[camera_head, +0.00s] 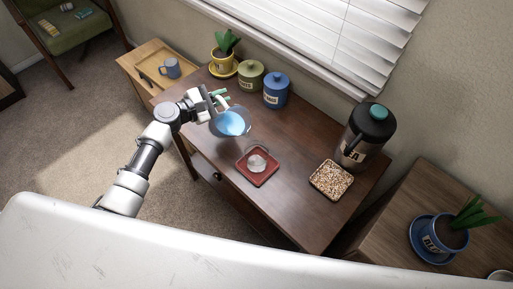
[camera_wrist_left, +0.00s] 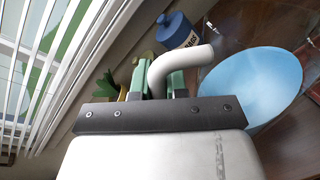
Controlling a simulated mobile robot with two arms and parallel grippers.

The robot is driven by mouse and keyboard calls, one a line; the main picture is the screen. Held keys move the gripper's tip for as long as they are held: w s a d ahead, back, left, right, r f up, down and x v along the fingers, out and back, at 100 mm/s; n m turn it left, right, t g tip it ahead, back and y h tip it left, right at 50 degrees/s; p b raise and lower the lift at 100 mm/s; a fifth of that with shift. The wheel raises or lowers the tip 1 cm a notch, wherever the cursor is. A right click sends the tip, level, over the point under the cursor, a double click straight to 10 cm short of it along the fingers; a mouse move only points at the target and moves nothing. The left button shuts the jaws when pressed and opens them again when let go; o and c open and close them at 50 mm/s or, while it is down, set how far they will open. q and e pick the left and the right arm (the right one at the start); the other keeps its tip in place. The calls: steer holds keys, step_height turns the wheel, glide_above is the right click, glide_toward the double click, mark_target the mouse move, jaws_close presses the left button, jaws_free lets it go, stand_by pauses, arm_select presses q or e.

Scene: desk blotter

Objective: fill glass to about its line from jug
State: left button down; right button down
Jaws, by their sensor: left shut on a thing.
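My left gripper (camera_head: 217,98) is shut on the handle of the jug (camera_head: 234,122), which holds light blue liquid. In the left wrist view, the green-padded fingers (camera_wrist_left: 158,80) close around the jug's pale curved handle (camera_wrist_left: 196,58), and the blue liquid (camera_wrist_left: 250,82) fills much of the right side. In the head view the jug is held up to the left and behind the glass (camera_head: 258,161). The glass stands on a red square tray (camera_head: 262,180). It is clear and small; its line and any liquid in it are too small to tell. My right gripper is not in view.
A blue mug (camera_head: 170,68) stands on a side table. The desk front right of the red tray is clear.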

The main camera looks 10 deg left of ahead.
arm_select(q)
steer(key=shift+s+d+r+m+p, duration=0.2)
steer(key=shift+d+r+m+p, duration=0.15)
steer(key=shift+r+m+p, duration=0.25)
steer(key=shift+s+d+r, duration=0.15)
steer(key=shift+r, duration=0.2)
stand_by(0.7)
steer(key=shift+s+d+r+m+y+p, duration=0.2)
steer(key=shift+r+m+y+p, duration=0.25)
steer(key=shift+p, duration=0.25)
stand_by(1.2)
steer(key=shift+s+d+r+m+p, duration=0.1)
steer(key=shift+d+r+m+p, duration=0.15)
steer(key=shift+r+m+p, duration=0.2)
stand_by(1.8)
